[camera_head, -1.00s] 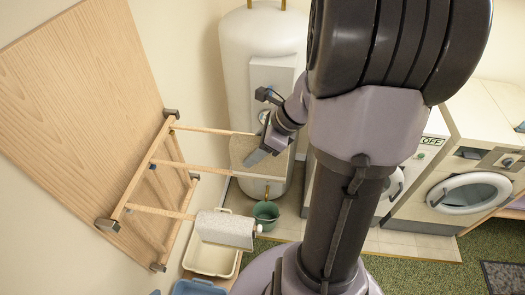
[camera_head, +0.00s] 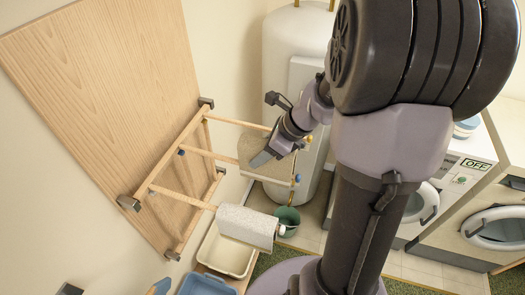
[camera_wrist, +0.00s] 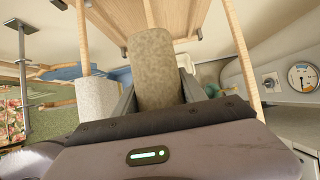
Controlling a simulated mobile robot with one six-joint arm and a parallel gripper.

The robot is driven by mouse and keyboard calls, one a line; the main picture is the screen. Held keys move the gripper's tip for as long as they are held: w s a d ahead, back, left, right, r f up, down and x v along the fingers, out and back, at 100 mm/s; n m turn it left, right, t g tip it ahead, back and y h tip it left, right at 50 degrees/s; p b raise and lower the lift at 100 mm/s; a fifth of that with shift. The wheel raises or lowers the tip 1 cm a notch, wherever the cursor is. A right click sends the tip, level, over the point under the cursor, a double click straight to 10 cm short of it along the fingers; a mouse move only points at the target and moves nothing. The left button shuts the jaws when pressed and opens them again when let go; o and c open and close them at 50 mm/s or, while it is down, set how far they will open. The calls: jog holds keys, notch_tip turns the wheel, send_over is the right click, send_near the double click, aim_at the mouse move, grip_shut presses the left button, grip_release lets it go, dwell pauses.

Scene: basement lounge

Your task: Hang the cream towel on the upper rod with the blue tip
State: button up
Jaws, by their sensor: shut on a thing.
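The cream towel (camera_head: 252,147) is in my gripper (camera_head: 264,157), beside the wall rack's rods. In the wrist view the towel (camera_wrist: 153,62) stands up between the two fingers, speckled beige. The rod with the blue tip (camera_head: 297,178) runs out from the rack, and the towel and gripper cover part of it. I cannot tell whether the towel touches or lies over it. A rod with a yellowish tip (camera_head: 307,138) lies farther back. A nearer rod with a white tip (camera_head: 281,230) carries a pale speckled roll or cloth (camera_head: 246,226).
The wooden rack frame (camera_head: 170,178) is on a wood panel (camera_head: 105,85). Below are a cream tub (camera_head: 226,252), a blue bin (camera_head: 207,285) and a green bucket (camera_head: 287,220). A white tank (camera_head: 290,60) stands behind; washing machines (camera_head: 490,225) are at right.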

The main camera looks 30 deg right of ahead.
jog(key=shift+f+b, duration=3.65)
jog(key=shift+f, duration=0.75)
jog(key=o, duration=1.6)
jog(key=p+v, duration=0.3)
jog(key=v, duration=1.4)
jog(key=shift+s+r, duration=0.1)
jog(key=shift+r, duration=0.1)
